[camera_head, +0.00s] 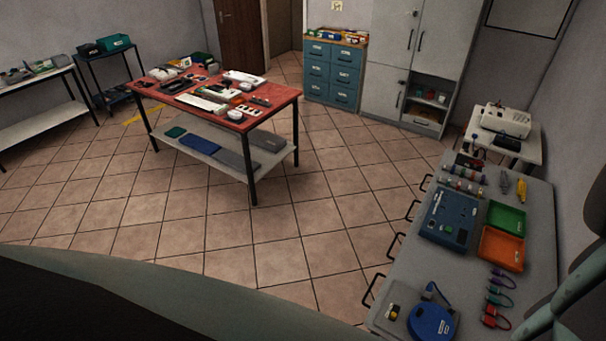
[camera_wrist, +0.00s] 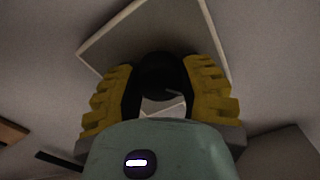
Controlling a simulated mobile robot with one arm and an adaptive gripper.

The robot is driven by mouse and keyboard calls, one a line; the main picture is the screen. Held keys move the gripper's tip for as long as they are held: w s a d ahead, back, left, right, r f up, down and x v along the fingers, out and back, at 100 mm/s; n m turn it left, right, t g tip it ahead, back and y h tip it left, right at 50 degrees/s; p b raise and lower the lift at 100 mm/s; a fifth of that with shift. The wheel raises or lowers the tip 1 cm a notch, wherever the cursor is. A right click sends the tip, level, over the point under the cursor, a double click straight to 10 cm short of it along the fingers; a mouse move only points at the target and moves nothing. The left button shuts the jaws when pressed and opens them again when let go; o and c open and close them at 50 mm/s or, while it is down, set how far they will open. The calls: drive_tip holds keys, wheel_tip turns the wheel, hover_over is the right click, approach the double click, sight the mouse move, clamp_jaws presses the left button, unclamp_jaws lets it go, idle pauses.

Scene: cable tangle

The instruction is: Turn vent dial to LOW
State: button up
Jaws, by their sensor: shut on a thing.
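My gripper (camera_wrist: 163,88) shows in the wrist view with its two ridged yellow fingers on either side of a black round knob. The knob, which looks like the vent dial (camera_wrist: 160,72), sits between the fingers, and they are shut on it. Behind it is a grey square panel (camera_wrist: 108,47) with a pale edge. The dial's marks and pointer cannot be read, so its setting cannot be told. In the head view neither the dial nor my gripper can be made out; part of my arm shows at the right edge.
A grey bench (camera_head: 393,293) with a blue case (camera_head: 449,219), green tray (camera_head: 506,218), orange tray (camera_head: 501,248) and blue reel (camera_head: 432,320) stands at the right. A red-topped table (camera_head: 279,96) stands mid-room. The tiled floor (camera_head: 290,240) between them is clear.

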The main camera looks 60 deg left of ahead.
drive_tip(key=m+b, duration=0.2)
drive_tip(key=m, duration=0.2)
drive_tip(key=shift+f, duration=0.2)
drive_tip(key=shift+m+b, duration=0.8)
drive_tip(key=shift+m, duration=0.7)
drive_tip(key=shift+r, duration=0.1)
drive_tip(key=o, duration=1.2)
drive_tip(key=shift+o, duration=0.2)
drive_tip(key=shift+r, duration=0.1)
drive_tip(key=v, duration=1.2)
drive_tip(key=shift+w, duration=0.1)
